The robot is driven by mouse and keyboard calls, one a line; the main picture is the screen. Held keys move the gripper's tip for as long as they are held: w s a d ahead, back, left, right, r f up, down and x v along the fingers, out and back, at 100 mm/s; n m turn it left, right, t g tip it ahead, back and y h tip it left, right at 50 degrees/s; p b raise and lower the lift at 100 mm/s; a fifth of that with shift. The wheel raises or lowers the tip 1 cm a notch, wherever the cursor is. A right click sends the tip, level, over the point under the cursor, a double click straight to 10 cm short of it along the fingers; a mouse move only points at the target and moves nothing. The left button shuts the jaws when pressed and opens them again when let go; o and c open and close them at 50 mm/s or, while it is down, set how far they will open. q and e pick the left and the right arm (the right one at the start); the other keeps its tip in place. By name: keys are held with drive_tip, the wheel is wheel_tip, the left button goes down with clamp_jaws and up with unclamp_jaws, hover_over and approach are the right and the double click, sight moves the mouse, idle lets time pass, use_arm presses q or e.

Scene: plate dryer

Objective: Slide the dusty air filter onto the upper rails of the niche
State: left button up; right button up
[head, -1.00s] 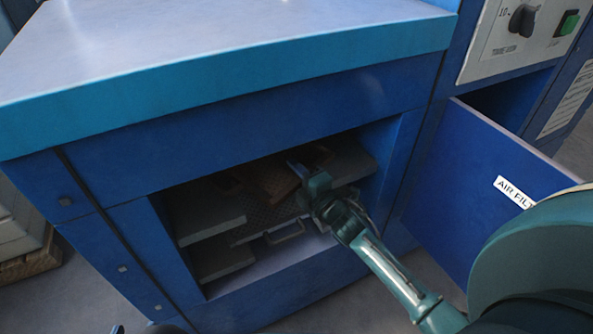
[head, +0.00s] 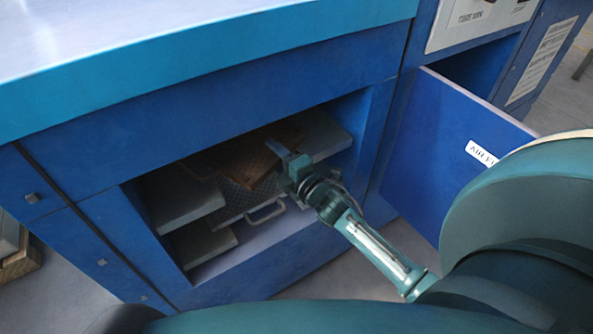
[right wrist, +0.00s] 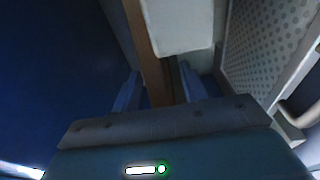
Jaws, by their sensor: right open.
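A brown-edged panel (head: 284,142), which looks like the dusty air filter, lies tilted inside the open niche (head: 265,236) of the blue machine. My right gripper (head: 287,163) is inside the niche opening, in front of that panel. In the right wrist view the brown edge (right wrist: 153,55) runs between the two open fingers (right wrist: 160,90); I cannot tell whether they touch it. Grey upper rails show at left (head: 180,203) and right (head: 322,138). My left gripper is not in view.
A perforated panel (head: 238,198) with a metal handle (head: 266,212) sits in the niche, left of my right gripper. A lower left rail (head: 205,243) is below. An open blue door (head: 455,150) labelled AIR FI... stands right of the niche. The blue-edged top (head: 200,75) overhangs.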

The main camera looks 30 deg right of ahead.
drive_tip(key=s+d+p, duration=0.1)
drive_tip(key=s+d, duration=0.1)
drive_tip(key=s, duration=0.8)
drive_tip(key=s+a+r+m+g+y, duration=0.2)
drive_tip(key=s+a+r+m+g, duration=0.2)
drive_tip(key=s+a+m, duration=1)
use_arm(q)
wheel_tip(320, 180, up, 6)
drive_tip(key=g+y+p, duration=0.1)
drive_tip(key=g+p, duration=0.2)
drive_tip(key=p, duration=1.6)
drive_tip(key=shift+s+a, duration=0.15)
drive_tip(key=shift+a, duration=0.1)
use_arm(e)
wheel_tip(320, 180, up, 6)
drive_tip(key=w+d+m+g+h, duration=0.1)
drive_tip(key=d+m+g, duration=0.1)
drive_tip(key=g, duration=0.1)
drive_tip(key=shift+d+f+m, duration=0.15)
drive_tip(key=shift+f+m, duration=0.05)
drive_tip(key=shift+m, duration=0.2)
